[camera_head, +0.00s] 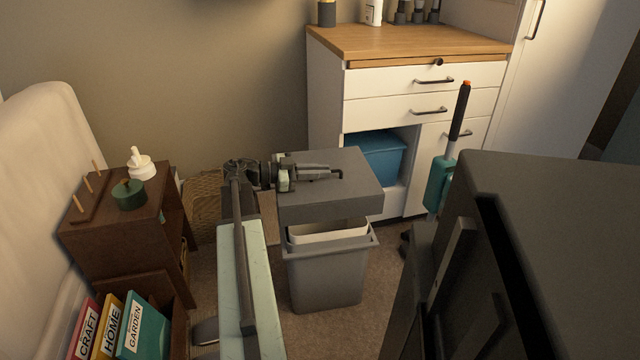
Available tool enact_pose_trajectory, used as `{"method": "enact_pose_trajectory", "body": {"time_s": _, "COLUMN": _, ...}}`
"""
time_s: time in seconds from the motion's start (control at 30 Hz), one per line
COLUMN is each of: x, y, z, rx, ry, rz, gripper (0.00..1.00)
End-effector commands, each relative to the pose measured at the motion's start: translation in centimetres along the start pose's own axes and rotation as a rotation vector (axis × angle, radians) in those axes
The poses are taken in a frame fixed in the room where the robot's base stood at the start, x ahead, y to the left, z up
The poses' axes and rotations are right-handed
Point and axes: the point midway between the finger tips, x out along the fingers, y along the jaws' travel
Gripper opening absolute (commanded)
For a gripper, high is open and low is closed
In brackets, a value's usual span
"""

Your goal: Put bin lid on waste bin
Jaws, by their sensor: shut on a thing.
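The waste bin (326,277) is a grey tapered bin standing on the carpet, with a pale liner (325,232) showing at its open top. The bin lid (330,208) is a grey flat box shape held above the bin, with a gap between them at the front. The lid looks roughly level and sits over the bin's opening, reaching a little behind it. My gripper (338,174) lies across the lid's top and is shut on it, at what looks like a small dark handle. The fingertips partly hide that handle.
A white cabinet (328,95) with a wooden top and a blue box (376,156) stands behind. A teal upright cleaner (438,183) and a large dark unit (560,200) stand right. A brown side table (100,232) and coloured binders (143,328) are left.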

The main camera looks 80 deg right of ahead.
Motion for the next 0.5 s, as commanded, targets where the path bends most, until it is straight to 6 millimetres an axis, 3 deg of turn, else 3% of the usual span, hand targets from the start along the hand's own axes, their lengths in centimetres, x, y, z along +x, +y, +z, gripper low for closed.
{"method": "enact_pose_trajectory", "body": {"time_s": 0.27, "x": 0.1, "y": 0.1, "z": 0.7, "rx": 0.000, "ry": 0.001, "rz": -0.001, "gripper": 0.00}}
{"method": "enact_pose_trajectory", "body": {"time_s": 0.5, "x": 0.4, "y": 0.7, "z": 3.2, "rx": 0.000, "ry": 0.000, "rz": -0.002, "gripper": 0.00}}
